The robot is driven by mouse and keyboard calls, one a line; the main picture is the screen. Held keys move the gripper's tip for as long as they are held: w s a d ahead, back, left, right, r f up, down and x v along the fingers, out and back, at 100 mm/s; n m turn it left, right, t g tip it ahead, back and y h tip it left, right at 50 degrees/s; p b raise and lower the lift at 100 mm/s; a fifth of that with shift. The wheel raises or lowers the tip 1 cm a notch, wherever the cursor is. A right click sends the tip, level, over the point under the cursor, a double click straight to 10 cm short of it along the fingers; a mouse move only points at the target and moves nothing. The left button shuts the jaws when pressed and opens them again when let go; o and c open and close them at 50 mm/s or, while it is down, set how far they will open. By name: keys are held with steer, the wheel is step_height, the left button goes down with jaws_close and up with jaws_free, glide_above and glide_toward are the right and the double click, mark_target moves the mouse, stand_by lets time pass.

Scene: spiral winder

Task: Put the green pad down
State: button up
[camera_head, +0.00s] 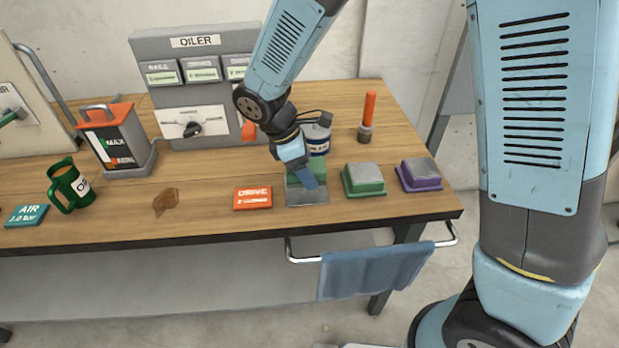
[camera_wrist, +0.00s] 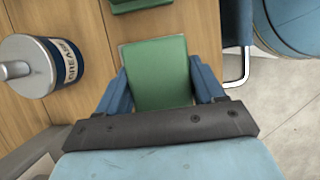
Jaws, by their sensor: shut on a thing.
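My gripper (camera_head: 306,179) points down over the front right of the workbench. It is shut on the green pad (camera_wrist: 160,74), with one blue finger along each side of it in the wrist view.
A green block with a grey top (camera_head: 363,180) and a purple one (camera_head: 420,175) stand to the right. An orange DRIVE plate (camera_head: 252,198) lies left. The grease tin (camera_head: 317,138) is close behind. A towel (camera_head: 374,270) hangs on the front rail.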

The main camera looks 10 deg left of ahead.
steer(key=shift+w+d+f, duration=0.1)
steer(key=shift+w+f, duration=0.7)
steer(key=shift+f, duration=1.7)
steer(key=shift+s+f, duration=0.15)
steer(key=shift+f, duration=0.2)
